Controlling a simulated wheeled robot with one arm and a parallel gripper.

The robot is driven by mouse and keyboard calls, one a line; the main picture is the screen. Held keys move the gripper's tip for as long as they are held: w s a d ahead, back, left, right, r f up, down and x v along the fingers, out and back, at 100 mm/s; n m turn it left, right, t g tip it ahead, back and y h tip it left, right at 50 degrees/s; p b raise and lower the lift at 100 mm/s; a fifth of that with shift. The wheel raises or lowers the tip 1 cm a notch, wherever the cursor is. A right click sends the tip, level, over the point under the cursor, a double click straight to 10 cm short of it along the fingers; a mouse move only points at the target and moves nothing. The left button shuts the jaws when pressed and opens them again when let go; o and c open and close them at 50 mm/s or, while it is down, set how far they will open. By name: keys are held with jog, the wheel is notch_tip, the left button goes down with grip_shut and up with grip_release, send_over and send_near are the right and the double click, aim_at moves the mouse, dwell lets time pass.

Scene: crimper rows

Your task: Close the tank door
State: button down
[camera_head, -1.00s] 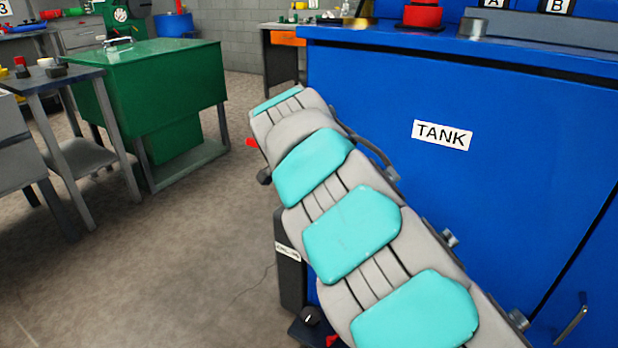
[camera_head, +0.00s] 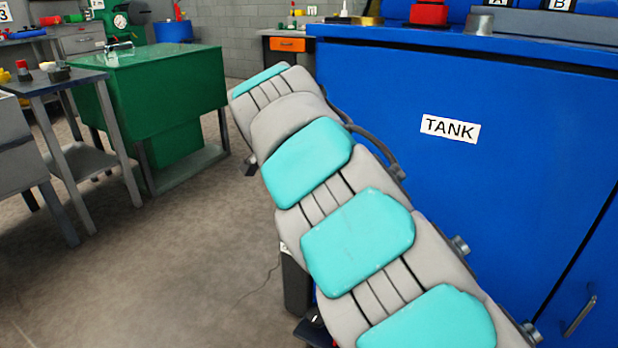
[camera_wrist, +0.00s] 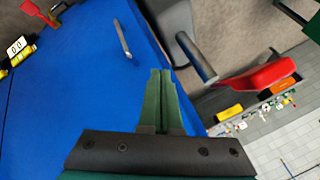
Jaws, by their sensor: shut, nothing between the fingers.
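The blue tank cabinet's large front panel, labelled TANK (camera_head: 450,128), fills the right of the head view. A dark gap runs along its top and another along its right side. A metal handle (camera_head: 579,316) is on the blue panel beyond the right gap. In the wrist view a blue panel (camera_wrist: 80,85) carries a metal handle (camera_wrist: 122,40) near its right edge. I cannot tell how far any door stands open. My gripper (camera_wrist: 160,74) is shut and empty, its tips over the panel's right edge; contact is unclear. The head view does not show my gripper.
A green bench (camera_head: 165,85) and a grey table (camera_head: 62,85) stand at the left. A red item (camera_head: 429,13) and a metal cup (camera_head: 479,23) sit on the cabinet top. An orange drawer (camera_head: 287,44) is behind. Open floor (camera_head: 180,255) lies left of my arm.

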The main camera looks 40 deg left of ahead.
jog(key=s+a+r, duration=0.1)
jog(key=s+r, duration=0.2)
jog(key=r, duration=0.1)
jog(key=shift+s+a+r+p, duration=0.15)
jog(key=shift+a+r+p, duration=0.25)
jog(key=shift+p, duration=0.05)
